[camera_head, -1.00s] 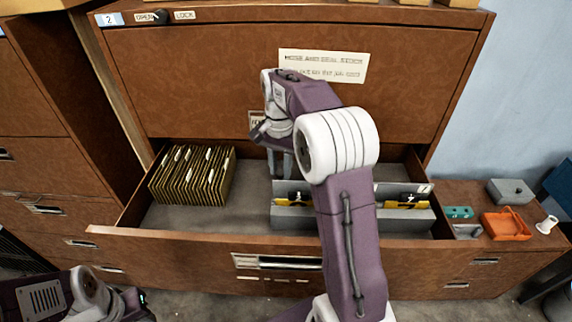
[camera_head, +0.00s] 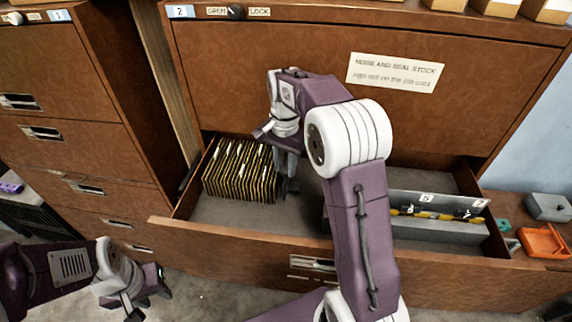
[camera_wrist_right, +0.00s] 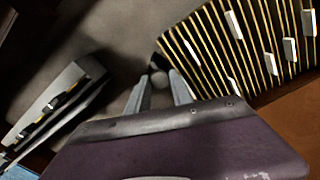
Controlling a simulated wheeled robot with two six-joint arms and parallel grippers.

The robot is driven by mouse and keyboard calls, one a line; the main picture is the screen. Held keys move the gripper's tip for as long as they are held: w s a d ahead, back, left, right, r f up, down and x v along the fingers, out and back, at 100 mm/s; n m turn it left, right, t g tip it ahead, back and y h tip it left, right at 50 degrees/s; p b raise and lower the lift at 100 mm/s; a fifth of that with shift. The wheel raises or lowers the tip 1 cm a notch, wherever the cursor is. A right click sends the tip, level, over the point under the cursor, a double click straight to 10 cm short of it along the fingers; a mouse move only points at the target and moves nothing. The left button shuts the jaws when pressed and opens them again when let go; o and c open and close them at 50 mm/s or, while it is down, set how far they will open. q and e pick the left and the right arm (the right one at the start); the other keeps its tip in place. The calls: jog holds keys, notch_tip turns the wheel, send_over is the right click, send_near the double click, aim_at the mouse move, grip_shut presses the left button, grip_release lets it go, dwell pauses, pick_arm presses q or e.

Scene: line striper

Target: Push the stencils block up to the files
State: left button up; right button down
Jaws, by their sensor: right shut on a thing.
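The stencils block (camera_head: 436,228) is a long grey holder with black and yellow stencils, at the right inside the open drawer. My arm hides its left part; its end also shows at the left of the right wrist view (camera_wrist_right: 62,100). The files (camera_head: 240,172), a row of dark folders with yellow edges and white tabs, stand at the drawer's left, also in the wrist view (camera_wrist_right: 240,50). A clear gap separates block and files. My right gripper (camera_head: 288,186) is low beside the files' right end, shut on a small, unclear grey thing (camera_wrist_right: 158,77). My left gripper (camera_head: 132,303) is outside the drawer.
The drawer's front wall (camera_head: 240,237) runs below the files and block. An orange tray (camera_head: 543,242) and a grey box (camera_head: 548,207) sit at the right, outside the drawer.

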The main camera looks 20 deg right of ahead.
jog(key=shift+w+r, duration=0.1)
jog(key=c, duration=1.1)
grip_release()
jog(key=shift+w+a, duration=0.1)
jog(key=shift+a, duration=0.1)
notch_tip(320, 180, up, 9)
